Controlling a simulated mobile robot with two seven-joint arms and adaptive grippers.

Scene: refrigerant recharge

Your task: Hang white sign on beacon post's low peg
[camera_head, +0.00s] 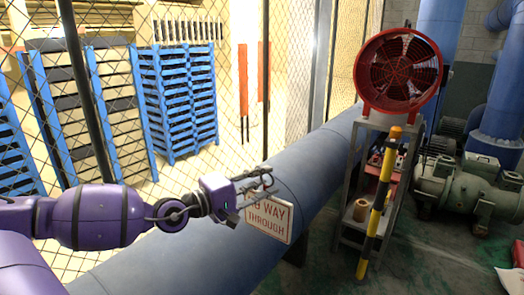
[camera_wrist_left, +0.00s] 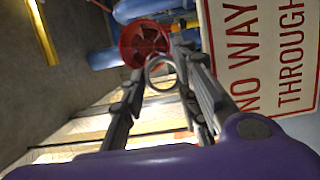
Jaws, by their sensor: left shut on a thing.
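The white sign (camera_head: 268,221), with red "NO WAY THROUGH" lettering, hangs slightly tilted below my left gripper (camera_head: 262,186) in the head view. A ring (camera_wrist_left: 161,72) shows between the fingers in the wrist view, with the sign (camera_wrist_left: 268,55) beside them at the right. My left gripper is shut on the sign, apparently by its ring. The yellow-and-black striped beacon post (camera_head: 380,205) stands to the right, apart from the sign. It also shows in the wrist view (camera_wrist_left: 42,32). I cannot make out its low peg. My right gripper is not in view.
A big blue pipe (camera_head: 190,235) runs diagonally beneath the sign. Behind the post are a red fan (camera_head: 398,72) and a metal stand (camera_head: 350,230). A green pump (camera_head: 460,185) is at the right. A wire fence (camera_head: 285,100) closes off the back left.

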